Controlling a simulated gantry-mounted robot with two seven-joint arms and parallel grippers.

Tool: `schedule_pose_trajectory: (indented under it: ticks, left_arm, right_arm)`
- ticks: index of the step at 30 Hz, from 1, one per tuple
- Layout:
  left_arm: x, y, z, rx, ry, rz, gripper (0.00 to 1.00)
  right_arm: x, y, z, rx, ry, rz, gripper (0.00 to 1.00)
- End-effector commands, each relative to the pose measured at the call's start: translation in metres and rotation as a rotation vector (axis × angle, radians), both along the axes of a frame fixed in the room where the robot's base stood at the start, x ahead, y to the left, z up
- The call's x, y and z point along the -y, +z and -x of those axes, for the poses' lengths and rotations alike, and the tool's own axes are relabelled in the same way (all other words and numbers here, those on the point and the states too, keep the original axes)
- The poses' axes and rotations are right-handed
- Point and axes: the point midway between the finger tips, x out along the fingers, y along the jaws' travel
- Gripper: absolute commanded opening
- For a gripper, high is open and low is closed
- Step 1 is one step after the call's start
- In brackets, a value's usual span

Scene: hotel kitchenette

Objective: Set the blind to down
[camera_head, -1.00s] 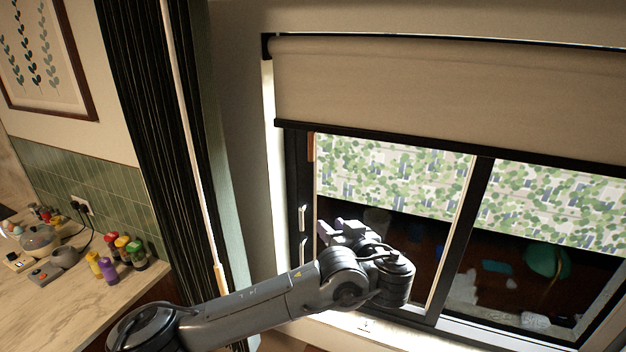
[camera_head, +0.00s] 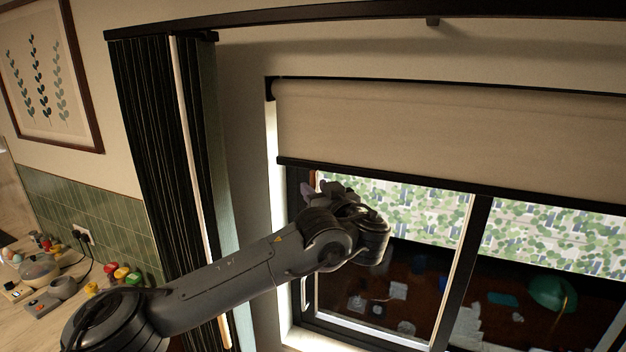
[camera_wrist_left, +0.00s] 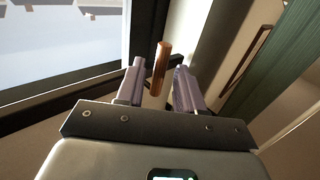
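The beige roller blind (camera_head: 440,135) hangs over the top part of the window, with a dark bar (camera_head: 400,180) along its lower edge. The window below it is uncovered. My left gripper (camera_head: 335,188) is just below this bar near its left end, partly hidden by my wrist. In the left wrist view my left gripper (camera_wrist_left: 158,68) has its two fingers apart. A short wooden rod-like piece (camera_wrist_left: 158,70) shows between them; I cannot tell whether they touch it. My right gripper is in neither view.
A dark curtain (camera_head: 155,150) hangs left of the window, beside a framed picture (camera_head: 48,75). A counter (camera_head: 45,320) with jars and small appliances is at lower left. The window frame (camera_head: 460,270) stands close behind my left arm.

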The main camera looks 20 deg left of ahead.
Motion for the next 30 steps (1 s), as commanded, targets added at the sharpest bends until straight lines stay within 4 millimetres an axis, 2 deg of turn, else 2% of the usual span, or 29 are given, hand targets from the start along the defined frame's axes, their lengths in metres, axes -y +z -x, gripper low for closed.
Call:
schedule_pose_trajectory:
  ticks: [1,7,18,25,30]
  left_arm:
    - [-0.004,0.003,-0.005,-0.001,0.003,-0.003,0.37]
    - [-0.015,0.0,-0.016,-0.002,0.001,-0.002,0.37]
    - [-0.017,-0.001,-0.019,-0.001,0.0,-0.001,0.37]
    - [-0.017,-0.001,-0.019,-0.001,0.0,-0.001,0.02]
    - [-0.017,-0.001,-0.019,-0.001,0.0,-0.001,0.0]
  right_arm:
    - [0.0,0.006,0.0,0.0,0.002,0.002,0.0]
    - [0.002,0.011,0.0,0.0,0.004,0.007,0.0]
    - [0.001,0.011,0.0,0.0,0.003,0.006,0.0]
    - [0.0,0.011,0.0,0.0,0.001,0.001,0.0]
    - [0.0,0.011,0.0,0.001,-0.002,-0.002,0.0]
